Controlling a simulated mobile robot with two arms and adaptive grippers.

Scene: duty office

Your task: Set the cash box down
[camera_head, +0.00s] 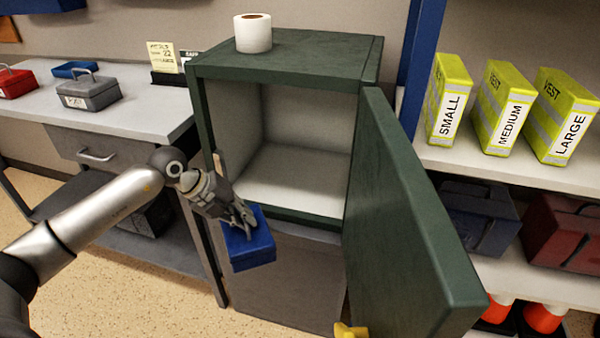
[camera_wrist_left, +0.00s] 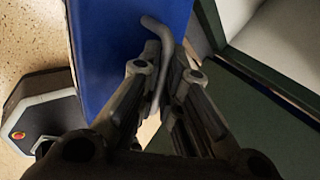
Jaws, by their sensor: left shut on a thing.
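A blue cash box (camera_head: 250,249) hangs in the air in front of the green cabinet's opening, at its lower left. My left gripper (camera_head: 241,217) is shut on the box's grey handle and holds the box from above. In the left wrist view the gripper (camera_wrist_left: 165,75) closes around the bent handle (camera_wrist_left: 161,60), with the blue lid (camera_wrist_left: 105,45) behind it. The green cabinet (camera_head: 285,55) stands open, and its inner floor (camera_head: 290,185) is bare. My right gripper is not in view.
The cabinet door (camera_head: 400,220) is swung open on the right. A paper roll (camera_head: 253,33) stands on the cabinet top. A desk (camera_head: 130,110) at left carries a grey box (camera_head: 90,92), a red box (camera_head: 15,82) and a blue tray (camera_head: 75,69). Vest boxes (camera_head: 500,108) fill the right shelf.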

